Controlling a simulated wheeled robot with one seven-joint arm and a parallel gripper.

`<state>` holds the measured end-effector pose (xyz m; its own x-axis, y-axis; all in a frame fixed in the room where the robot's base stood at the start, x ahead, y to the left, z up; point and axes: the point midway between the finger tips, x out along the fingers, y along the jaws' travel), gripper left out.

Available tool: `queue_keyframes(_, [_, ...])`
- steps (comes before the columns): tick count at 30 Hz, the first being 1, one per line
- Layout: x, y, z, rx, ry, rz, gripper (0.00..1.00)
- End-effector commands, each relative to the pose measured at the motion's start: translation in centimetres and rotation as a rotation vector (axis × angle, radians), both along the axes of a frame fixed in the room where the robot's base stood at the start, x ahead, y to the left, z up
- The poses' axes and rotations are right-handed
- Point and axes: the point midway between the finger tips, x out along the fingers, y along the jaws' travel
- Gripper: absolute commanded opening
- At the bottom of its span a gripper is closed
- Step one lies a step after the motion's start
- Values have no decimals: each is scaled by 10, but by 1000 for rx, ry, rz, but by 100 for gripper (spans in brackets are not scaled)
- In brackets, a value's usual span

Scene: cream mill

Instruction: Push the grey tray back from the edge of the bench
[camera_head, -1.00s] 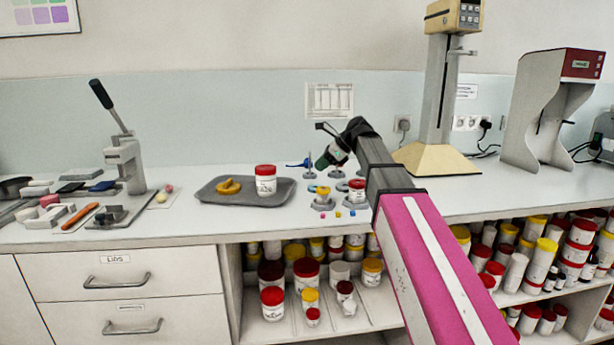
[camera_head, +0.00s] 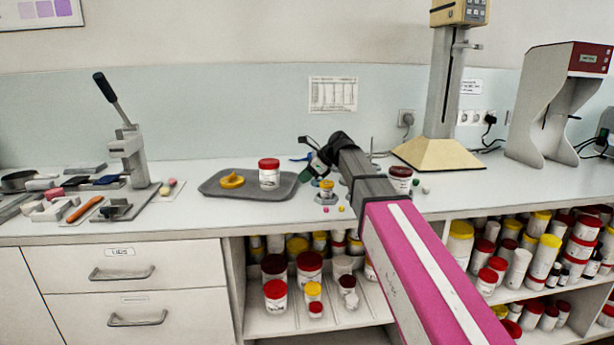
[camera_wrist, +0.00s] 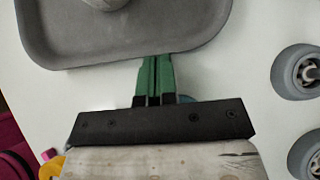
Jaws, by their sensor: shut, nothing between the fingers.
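The grey tray (camera_head: 214,190) lies on the bench, left of my arm. It carries a yellow object (camera_head: 232,181) and a white jar with a red lid (camera_head: 269,174). In the head view my gripper (camera_head: 304,176) is low over the bench, just off the tray's right end. In the wrist view the green fingers of my gripper (camera_wrist: 156,58) are together and empty, with their tips at the tray's rim (camera_wrist: 130,57). I cannot tell whether they touch it. Only part of the tray shows there, with the base of a pale container at the top.
A lever press (camera_head: 128,160) and several small tools stand left of the tray. A small yellow-lidded jar on a grey stand (camera_head: 326,192) and a dark-lidded jar (camera_head: 400,180) are close to my arm. A beige-based column stand (camera_head: 437,155) is further right. Bench behind the tray looks clear.

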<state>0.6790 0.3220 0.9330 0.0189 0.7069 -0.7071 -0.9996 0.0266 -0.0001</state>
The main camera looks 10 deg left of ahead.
Motion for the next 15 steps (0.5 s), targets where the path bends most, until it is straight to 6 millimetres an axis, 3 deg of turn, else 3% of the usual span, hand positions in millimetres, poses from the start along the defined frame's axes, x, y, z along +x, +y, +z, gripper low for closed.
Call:
queue_keyframes(7, [0, 4, 0, 0, 0, 1, 0])
queue_keyframes(15, [2, 37, 0, 0, 0, 1, 0])
